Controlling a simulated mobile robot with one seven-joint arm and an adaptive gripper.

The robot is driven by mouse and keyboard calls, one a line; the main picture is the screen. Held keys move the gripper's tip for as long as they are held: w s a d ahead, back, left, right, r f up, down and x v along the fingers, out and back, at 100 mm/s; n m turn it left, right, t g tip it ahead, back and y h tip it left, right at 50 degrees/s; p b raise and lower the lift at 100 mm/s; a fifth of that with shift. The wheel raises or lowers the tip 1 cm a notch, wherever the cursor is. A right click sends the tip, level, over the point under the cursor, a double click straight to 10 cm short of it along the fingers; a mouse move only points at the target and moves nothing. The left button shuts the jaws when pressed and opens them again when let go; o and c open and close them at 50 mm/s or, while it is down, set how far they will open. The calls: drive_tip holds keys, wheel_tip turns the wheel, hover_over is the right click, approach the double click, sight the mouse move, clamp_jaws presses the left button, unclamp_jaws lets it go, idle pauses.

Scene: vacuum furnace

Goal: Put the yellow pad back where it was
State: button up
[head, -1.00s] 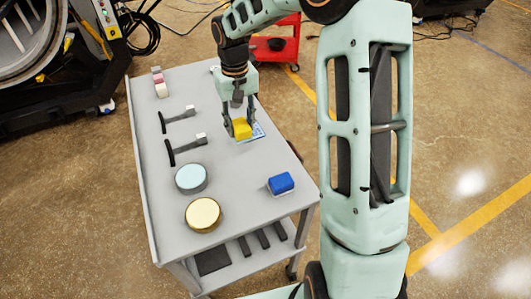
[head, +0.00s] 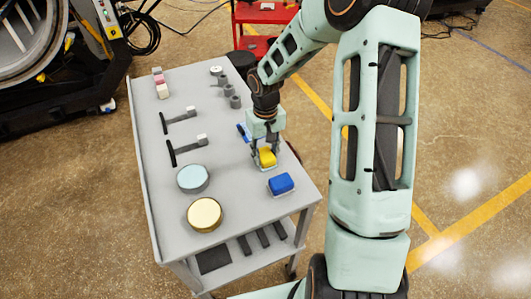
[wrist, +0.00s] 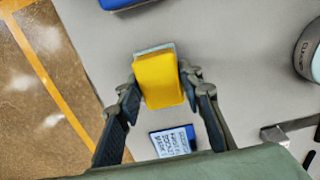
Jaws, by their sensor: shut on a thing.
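My gripper (head: 266,152) is shut on the yellow pad (head: 268,158), just behind the blue pad (head: 281,184) on the grey cart top. In the wrist view, the yellow pad (wrist: 158,80) sits between the two fingers, with a pale layer showing along its far edge. I cannot tell whether it touches the cart top. Part of the blue pad (wrist: 122,3) shows at the top edge of the wrist view. A blue and white printed card (wrist: 172,142) lies on the cart, close to the fingers; the arm partly hides it in the head view (head: 243,131).
On the cart top (head: 235,205) stand a pale blue round tin (head: 192,179), a gold round tin (head: 204,215), two dark-handled tools (head: 185,147), and small grey cylinders (head: 232,96). A red cart (head: 262,14) is behind. The cart's right edge is close to my gripper.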

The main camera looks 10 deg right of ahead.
sight(266, 154)
drive_tip(key=o, duration=1.1)
drive_tip(key=shift+f, duration=0.1)
wheel_tip(266, 154, up, 12)
drive_tip(key=shift+b, duration=0.3)
